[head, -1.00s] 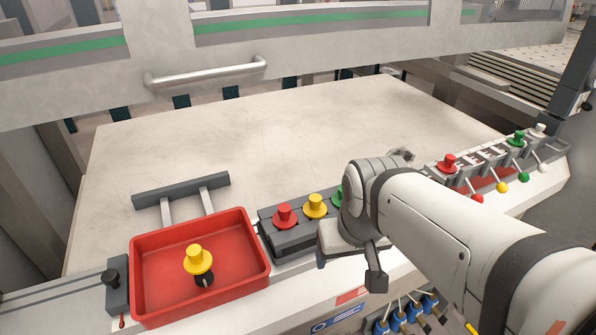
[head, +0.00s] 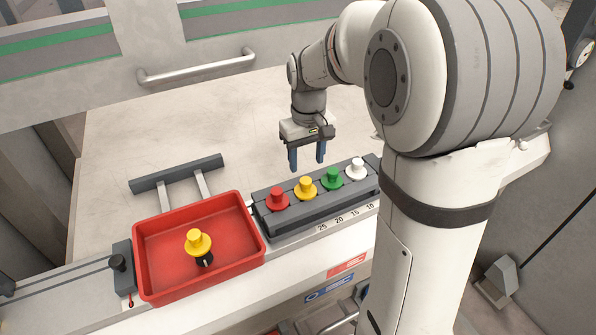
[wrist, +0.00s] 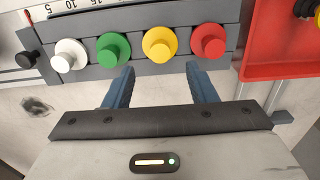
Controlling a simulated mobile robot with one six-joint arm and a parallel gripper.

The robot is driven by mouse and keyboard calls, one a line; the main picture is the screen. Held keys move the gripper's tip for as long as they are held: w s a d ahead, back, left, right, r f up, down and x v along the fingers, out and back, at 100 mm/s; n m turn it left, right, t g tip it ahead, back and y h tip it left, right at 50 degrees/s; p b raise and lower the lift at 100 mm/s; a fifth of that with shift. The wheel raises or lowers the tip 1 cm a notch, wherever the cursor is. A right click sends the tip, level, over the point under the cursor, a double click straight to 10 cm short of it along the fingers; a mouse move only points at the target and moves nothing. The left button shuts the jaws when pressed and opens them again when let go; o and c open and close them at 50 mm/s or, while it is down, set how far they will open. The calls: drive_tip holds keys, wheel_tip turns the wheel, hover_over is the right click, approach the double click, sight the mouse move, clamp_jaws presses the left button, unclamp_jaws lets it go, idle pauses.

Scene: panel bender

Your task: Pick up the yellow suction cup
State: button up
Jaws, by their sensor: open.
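One yellow suction cup (head: 305,188) sits in the dark grey rack (head: 290,216), between a red cup (head: 277,198) and a green cup (head: 331,177); a white cup (head: 356,168) is at the right end. Another yellow suction cup (head: 199,242) on a black base stands in the red tray (head: 142,262). My gripper (head: 307,160) is open and empty, fingers pointing down, behind and above the rack. In the wrist view the rack's yellow cup (wrist: 160,44) lies ahead between the blue fingertips (wrist: 160,70), apart from them.
The red tray is left of the rack, and its edge shows at the right of the wrist view (wrist: 285,71). A grey bar (head: 177,173) lies behind the tray. A metal handle (head: 197,67) is on the machine front. The pale table (head: 110,140) is clear behind the rack.

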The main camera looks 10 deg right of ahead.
sight(306, 180)
drive_tip(key=shift+w+f, duration=0.3)
drive_tip(key=shift+f, duration=0.1)
drive_tip(key=f+p, duration=0.2)
drive_tip(key=f, duration=0.5)
drive_tip(key=shift+s+f, duration=0.1)
drive_tip(key=shift+s, duration=0.1)
clamp_jaws()
